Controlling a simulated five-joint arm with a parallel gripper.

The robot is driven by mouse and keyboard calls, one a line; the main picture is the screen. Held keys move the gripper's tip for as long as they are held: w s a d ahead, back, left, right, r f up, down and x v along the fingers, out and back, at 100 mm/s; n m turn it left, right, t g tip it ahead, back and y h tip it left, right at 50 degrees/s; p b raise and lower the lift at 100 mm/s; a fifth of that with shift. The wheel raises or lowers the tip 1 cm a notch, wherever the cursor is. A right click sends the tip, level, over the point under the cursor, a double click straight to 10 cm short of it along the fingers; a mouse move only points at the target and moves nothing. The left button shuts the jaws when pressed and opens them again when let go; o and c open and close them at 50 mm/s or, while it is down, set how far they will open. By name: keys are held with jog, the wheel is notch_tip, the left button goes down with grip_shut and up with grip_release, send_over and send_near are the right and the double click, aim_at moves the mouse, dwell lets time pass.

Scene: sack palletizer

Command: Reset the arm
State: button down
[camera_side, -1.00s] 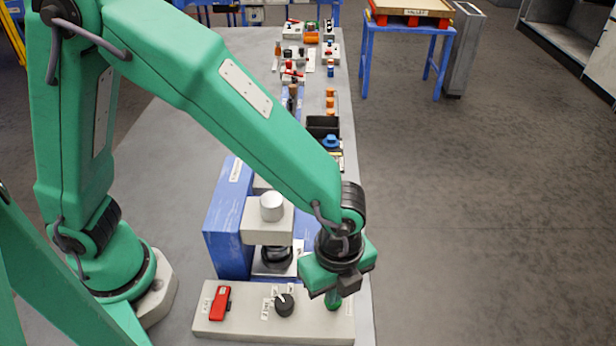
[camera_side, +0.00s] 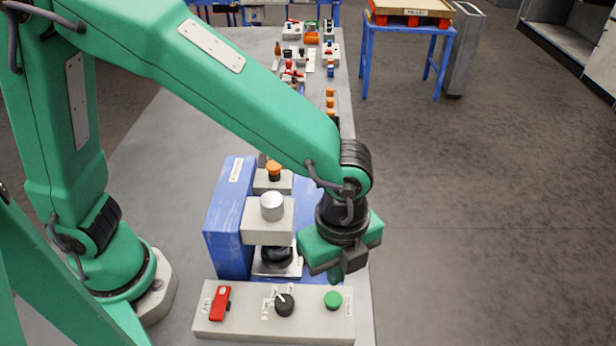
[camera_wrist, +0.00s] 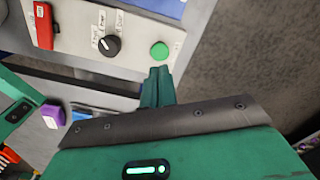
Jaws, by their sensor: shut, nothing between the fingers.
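My gripper (camera_side: 334,274) is shut and empty, pointing down above the right end of a pale control panel. Its closed fingers (camera_wrist: 157,86) also show in the wrist view, apart from the green button. The panel (camera_side: 240,325) carries a red switch (camera_side: 220,303) at its left, a black selector knob (camera_side: 285,305) in the middle and a green round button (camera_side: 333,300) at its right. The button also shows in the wrist view (camera_wrist: 160,51), just beyond the fingertips.
Small fixtures line the grey bench (camera_side: 180,130) further back. A blue stand (camera_side: 400,40) bears a pallet at the back right. The floor to the right is clear.

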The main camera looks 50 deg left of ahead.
jog(key=shift+w+a+r+n, duration=0.2)
jog(key=shift+a+r+n, duration=0.15)
jog(key=shift+a, duration=0.1)
jog(key=a+r+n, duration=0.2)
jog(key=a+n, duration=0.1)
jog(key=a, duration=0.1)
jog(key=w+a+r+n+t, duration=0.1)
jog(key=a+r+n, duration=0.2)
jog(key=a, duration=0.2)
jog(key=w+a+r+n+t+h, duration=0.1)
jog(key=a+r+n, duration=0.2)
jog(key=a, duration=0.2)
jog(key=shift+r, duration=0.2)
jog(key=s+a+r+n+t, duration=0.1)
jog(key=s+a+r+n, duration=0.1)
jog(key=a+n, duration=0.3)
jog(key=s+a+r+n+t+y, duration=0.1)
jog(key=s+a+r+n+t, duration=0.1)
jog(key=s+a+n, duration=0.2)
jog(key=a+n, duration=0.2)
jog(key=a, duration=0.2)
jog(key=shift+t, duration=0.3)
